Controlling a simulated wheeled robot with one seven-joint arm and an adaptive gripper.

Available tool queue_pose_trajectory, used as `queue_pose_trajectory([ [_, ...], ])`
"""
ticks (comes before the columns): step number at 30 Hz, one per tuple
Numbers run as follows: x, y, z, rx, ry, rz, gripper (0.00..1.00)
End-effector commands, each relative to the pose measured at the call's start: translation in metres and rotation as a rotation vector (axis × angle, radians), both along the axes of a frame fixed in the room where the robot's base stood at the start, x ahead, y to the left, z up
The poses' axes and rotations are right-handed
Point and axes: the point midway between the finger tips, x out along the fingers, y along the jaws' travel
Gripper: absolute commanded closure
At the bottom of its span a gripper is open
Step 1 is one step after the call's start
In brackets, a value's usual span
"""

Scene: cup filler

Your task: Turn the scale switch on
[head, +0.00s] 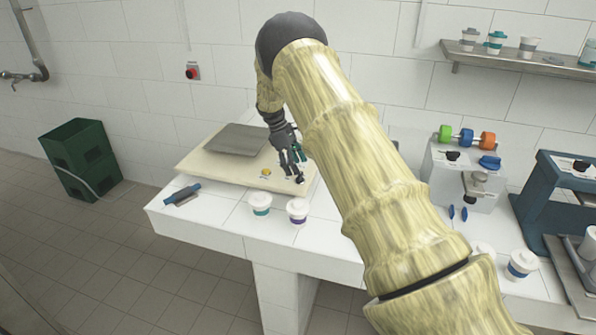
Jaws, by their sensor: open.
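The scale (200,164) is a cream, flat unit with a grey weighing plate (237,140) on the white table. A small yellow round button (266,172) shows on its front right part. Dark and green details lie near the gripper at its right end, and I cannot tell which part is the switch. My gripper (296,178) is open and points down over the scale's front right corner, to the right of the yellow button. Whether a fingertip touches the scale is not clear. My arm hides the scale's right side.
Two lidded cups, one teal-banded (260,204) and one purple-banded (297,211), stand just in front of the scale. A blue-handled tool (182,195) lies at the table's left. A grey machine (462,178) and a blue stand (550,205) are at right. Green crates (80,160) sit on the floor.

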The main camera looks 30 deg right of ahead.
Motion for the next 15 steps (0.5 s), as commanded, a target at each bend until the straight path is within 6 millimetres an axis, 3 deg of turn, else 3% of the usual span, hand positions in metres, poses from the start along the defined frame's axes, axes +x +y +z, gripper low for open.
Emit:
queue_pose_trajectory([
  [6,0.013,0.01,0.038,0.0,-0.003,0.001,0.36],
  [15,0.024,0.019,0.072,0.001,-0.001,0.0,0.36],
])
